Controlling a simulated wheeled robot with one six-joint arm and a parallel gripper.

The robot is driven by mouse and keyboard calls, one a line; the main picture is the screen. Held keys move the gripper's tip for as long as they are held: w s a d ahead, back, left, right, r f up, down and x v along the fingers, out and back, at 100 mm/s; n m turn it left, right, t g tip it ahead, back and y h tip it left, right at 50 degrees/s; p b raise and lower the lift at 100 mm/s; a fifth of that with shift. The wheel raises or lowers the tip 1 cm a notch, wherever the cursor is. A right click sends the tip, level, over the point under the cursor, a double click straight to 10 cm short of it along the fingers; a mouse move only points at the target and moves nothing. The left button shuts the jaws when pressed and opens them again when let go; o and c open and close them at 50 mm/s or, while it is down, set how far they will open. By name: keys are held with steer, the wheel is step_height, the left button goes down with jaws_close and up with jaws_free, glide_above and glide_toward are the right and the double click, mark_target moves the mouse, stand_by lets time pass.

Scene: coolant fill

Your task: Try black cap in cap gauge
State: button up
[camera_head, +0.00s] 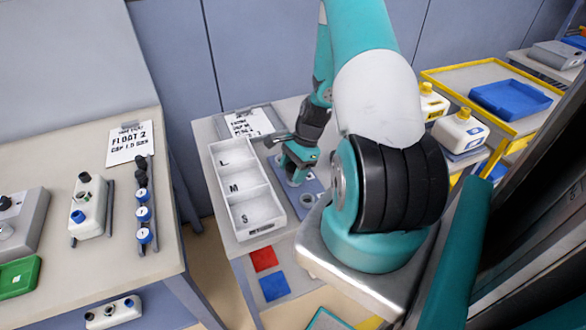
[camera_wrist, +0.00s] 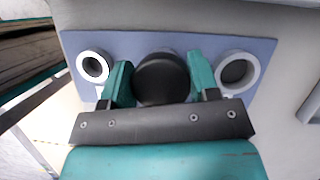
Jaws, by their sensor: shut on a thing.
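The wrist view shows my gripper (camera_wrist: 161,85) shut on the black cap (camera_wrist: 162,78), a finger on each side of it. The cap is over the middle of the cap gauge, a blue-grey plate (camera_wrist: 200,44) with pale rings. A smaller ring (camera_wrist: 92,67) shows left of my gripper and a larger ring (camera_wrist: 238,73) shows right of it. The cap and gripper hide the middle place, so I cannot tell whether the cap is seated or above it. In the head view the gauge plate (camera_head: 312,187) lies right of the tray, partly behind my arm.
A white tray (camera_head: 247,190) marked L, M and S stands beside the gauge. A clipboard (camera_head: 247,123) lies behind it. The left bench (camera_head: 150,255) holds a sign (camera_head: 130,144) and several parts. A yellow-edged cart (camera_head: 470,70) with bottles and a blue tray (camera_head: 510,98) stands right.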

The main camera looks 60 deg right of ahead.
steer(key=shift+f, duration=0.25)
steer(key=o, duration=1.1)
steer(key=shift+c, duration=0.2)
steer(key=b+v, duration=0.2)
steer(key=v, duration=1.5)
steer(key=shift+r+b, duration=0.25)
steer(key=shift+b, duration=0.1)
